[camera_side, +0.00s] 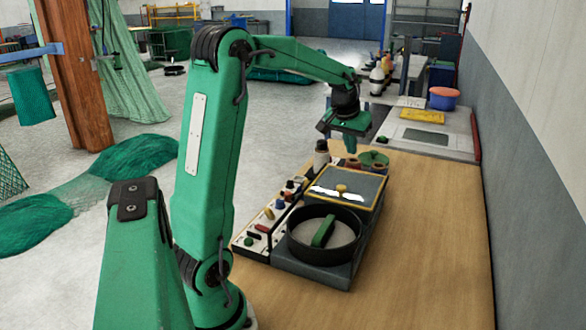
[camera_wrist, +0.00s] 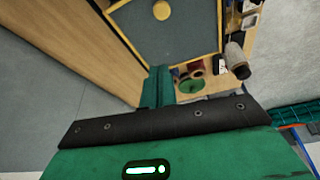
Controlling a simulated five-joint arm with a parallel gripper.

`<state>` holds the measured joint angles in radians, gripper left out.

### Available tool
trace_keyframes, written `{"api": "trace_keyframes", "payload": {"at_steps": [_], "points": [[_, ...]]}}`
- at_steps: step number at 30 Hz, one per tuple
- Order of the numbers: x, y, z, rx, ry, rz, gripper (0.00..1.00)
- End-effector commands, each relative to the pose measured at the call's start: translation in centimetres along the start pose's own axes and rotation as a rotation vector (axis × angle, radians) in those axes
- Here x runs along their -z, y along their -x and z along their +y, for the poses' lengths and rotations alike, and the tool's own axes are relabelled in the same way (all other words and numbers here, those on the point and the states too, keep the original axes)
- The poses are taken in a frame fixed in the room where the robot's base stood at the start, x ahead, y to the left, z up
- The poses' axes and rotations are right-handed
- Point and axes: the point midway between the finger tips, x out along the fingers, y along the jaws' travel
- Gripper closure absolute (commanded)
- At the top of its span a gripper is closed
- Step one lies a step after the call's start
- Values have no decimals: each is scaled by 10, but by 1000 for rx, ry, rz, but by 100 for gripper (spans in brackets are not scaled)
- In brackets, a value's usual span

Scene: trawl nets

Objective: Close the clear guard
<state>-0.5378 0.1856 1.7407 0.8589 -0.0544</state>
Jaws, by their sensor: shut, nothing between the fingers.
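The clear guard (camera_side: 360,186) looks like a see-through panel with a yellow frame and a round yellow knob (camera_side: 341,188). In the side view it lies roughly flat behind the black round pan (camera_side: 300,246); I cannot tell whether it is fully seated. In the wrist view the guard (camera_wrist: 165,40) shows at the top, with its knob (camera_wrist: 162,10) near the upper edge. My gripper (camera_side: 350,145) is above and beyond the guard's far edge, apart from it. In the wrist view my gripper (camera_wrist: 160,85) is shut with nothing in it.
A control strip (camera_side: 262,228) with coloured knobs runs along the left of the pan, which has a green handle (camera_side: 323,231). Spools and a green round item (camera_side: 374,158) stand behind the guard, beside a bottle (camera_side: 321,155). The wooden table (camera_side: 435,235) is clear on the right.

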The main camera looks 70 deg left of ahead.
Motion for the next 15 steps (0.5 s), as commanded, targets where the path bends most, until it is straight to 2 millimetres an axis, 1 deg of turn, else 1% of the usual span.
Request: {"api": "trace_keyframes", "payload": {"at_steps": [1,5,15], "points": [[5,-6,-6,5,13,-3,100],[10,-12,-13,10,28,-6,100],[11,-16,-14,10,30,-6,100]]}}
